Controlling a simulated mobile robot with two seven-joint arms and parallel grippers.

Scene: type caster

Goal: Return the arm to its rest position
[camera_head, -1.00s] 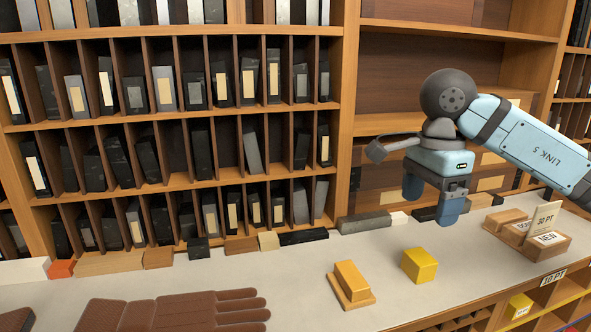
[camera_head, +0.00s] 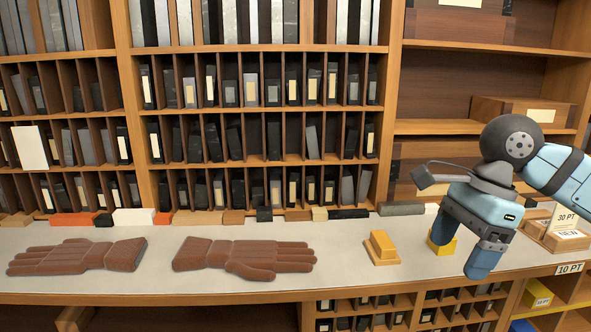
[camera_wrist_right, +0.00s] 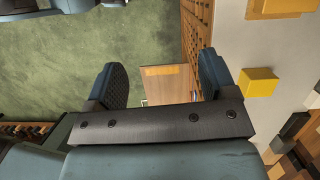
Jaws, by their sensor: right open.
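My right gripper (camera_head: 460,252) is open and empty, its fingers pointing down near the front edge of the counter. In the right wrist view its two fingers (camera_wrist_right: 164,82) are spread apart with nothing between them. In the head view it overlaps a yellow block (camera_head: 446,245), hiding part of it. In the right wrist view that yellow block (camera_wrist_right: 259,82) stands on the counter to the right of the fingers, apart from them. My left gripper is in neither view.
Wooden holders with cards (camera_head: 556,235) stand at the right. Type shelves (camera_head: 262,135) rise behind. Green floor (camera_wrist_right: 60,70) lies beyond the counter.

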